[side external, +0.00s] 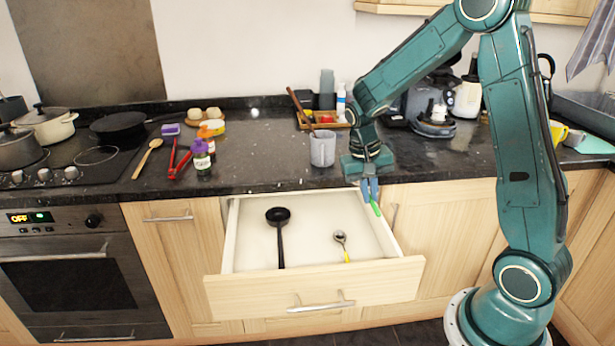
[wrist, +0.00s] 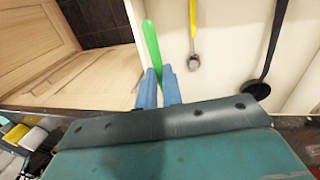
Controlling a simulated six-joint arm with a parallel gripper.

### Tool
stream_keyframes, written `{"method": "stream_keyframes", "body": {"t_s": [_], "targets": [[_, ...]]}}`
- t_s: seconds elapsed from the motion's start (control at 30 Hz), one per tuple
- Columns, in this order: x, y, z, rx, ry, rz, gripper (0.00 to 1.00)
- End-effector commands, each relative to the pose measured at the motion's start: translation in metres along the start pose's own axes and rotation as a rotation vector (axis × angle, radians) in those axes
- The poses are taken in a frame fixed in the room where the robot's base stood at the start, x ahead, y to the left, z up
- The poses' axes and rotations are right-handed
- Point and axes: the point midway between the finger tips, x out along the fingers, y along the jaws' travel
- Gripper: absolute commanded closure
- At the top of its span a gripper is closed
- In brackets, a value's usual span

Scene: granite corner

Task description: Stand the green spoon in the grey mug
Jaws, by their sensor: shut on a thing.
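The grey mug (side external: 322,148) stands upright on the dark granite counter, left of my gripper. My gripper (side external: 370,192) points down over the right rear part of the open drawer, at the counter's front edge. It is shut on the green spoon (side external: 376,208), whose green handle hangs below the fingers. In the wrist view the green spoon (wrist: 152,45) sticks out from between my blue fingertips (wrist: 157,88). The spoon's other end is hidden by my gripper.
The open drawer (side external: 315,290) holds a black ladle (side external: 280,235) and a spoon with a yellow handle (side external: 342,245). Behind the mug stands a wooden tray (side external: 325,124) with bottles.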

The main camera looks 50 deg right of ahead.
Motion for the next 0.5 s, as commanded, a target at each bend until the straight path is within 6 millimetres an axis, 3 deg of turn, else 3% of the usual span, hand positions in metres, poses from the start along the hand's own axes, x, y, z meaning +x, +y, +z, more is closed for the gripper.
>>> {"method": "stream_keyframes", "body": {"t_s": [0.5], "targets": [[0.049, -0.096, 0.0, -0.609, 0.116, 0.0, 1.0]]}}
